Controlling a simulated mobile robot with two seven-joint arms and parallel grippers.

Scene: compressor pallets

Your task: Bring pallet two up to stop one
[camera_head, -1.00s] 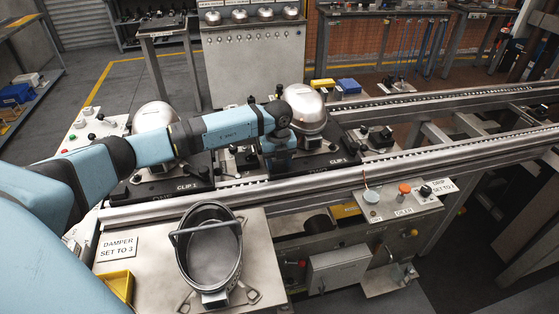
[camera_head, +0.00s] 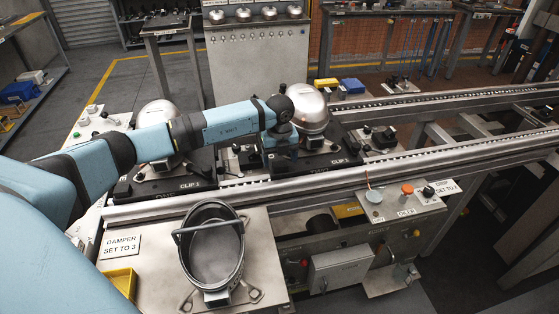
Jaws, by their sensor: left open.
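Two dark pallets sit on the conveyor rails, each with a silver domed compressor. The left pallet (camera_head: 145,189) carries one dome (camera_head: 153,113); my arm crosses in front of it. The right pallet (camera_head: 325,161) carries the other dome (camera_head: 313,110). My right gripper is out of view.
A grey pot (camera_head: 211,255) stands on the near bench beside a yellow bin (camera_head: 121,282). A control box (camera_head: 405,204) with knobs sits before the rail.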

